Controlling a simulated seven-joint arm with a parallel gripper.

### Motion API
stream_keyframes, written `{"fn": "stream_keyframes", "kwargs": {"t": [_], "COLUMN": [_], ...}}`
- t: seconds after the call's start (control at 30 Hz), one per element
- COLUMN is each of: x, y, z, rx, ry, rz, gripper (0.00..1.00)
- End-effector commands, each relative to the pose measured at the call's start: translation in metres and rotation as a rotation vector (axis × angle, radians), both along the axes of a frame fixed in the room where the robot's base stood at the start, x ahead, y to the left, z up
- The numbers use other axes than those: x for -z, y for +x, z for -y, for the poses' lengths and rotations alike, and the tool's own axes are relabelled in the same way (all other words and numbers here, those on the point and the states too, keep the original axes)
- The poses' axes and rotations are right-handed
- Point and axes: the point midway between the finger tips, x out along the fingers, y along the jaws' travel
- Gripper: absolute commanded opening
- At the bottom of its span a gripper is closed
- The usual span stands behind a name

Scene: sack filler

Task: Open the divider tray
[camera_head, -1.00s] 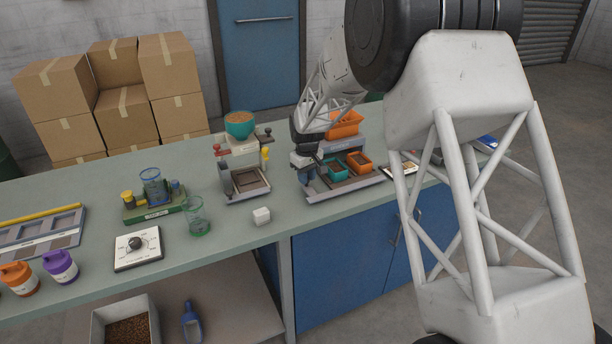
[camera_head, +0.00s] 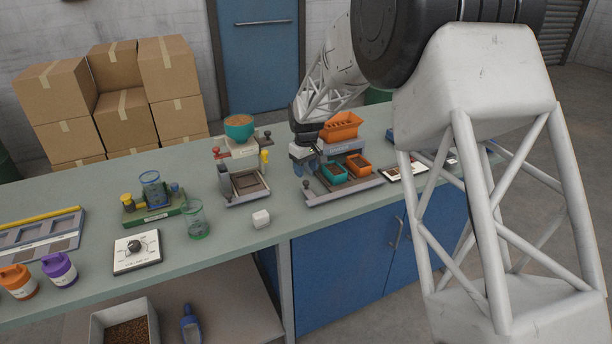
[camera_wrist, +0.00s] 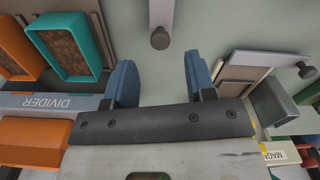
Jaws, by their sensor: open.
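The divider station (camera_head: 335,147) has an orange hopper (camera_head: 341,126) above a low grey tray (camera_head: 345,189). The tray bears a teal bin (camera_head: 334,174) and an orange bin (camera_head: 358,163). In the wrist view the DIVIDER label (camera_wrist: 47,102) and both bins, filled with brown grain, are at the left. My gripper (camera_head: 304,168) is beside the station's left side, low over the bench. Its blue fingers are apart and empty in the wrist view (camera_wrist: 159,80). A grey stem with a round knob (camera_wrist: 160,39) shows beyond the fingertips, apart from them; what it joins is out of view.
Left of my gripper stands another station with a teal bowl (camera_head: 239,127); its grey tray (camera_head: 247,187) is close by. A flat panel (camera_head: 402,171) lies right of the divider.

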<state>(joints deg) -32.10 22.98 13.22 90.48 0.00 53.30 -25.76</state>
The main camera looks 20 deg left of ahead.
Motion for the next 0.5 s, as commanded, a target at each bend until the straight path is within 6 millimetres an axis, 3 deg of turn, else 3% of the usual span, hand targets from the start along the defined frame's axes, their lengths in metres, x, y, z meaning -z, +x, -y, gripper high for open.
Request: {"fn": "stream_keyframes", "kwargs": {"t": [0.2,0.5], "x": [-0.025,-0.035], "y": [0.0,0.0], "z": [0.0,0.0], "rx": [0.0,0.0], "ry": [0.001,0.0], "rz": [0.001,0.0], "gripper": [0.5,0.5]}}
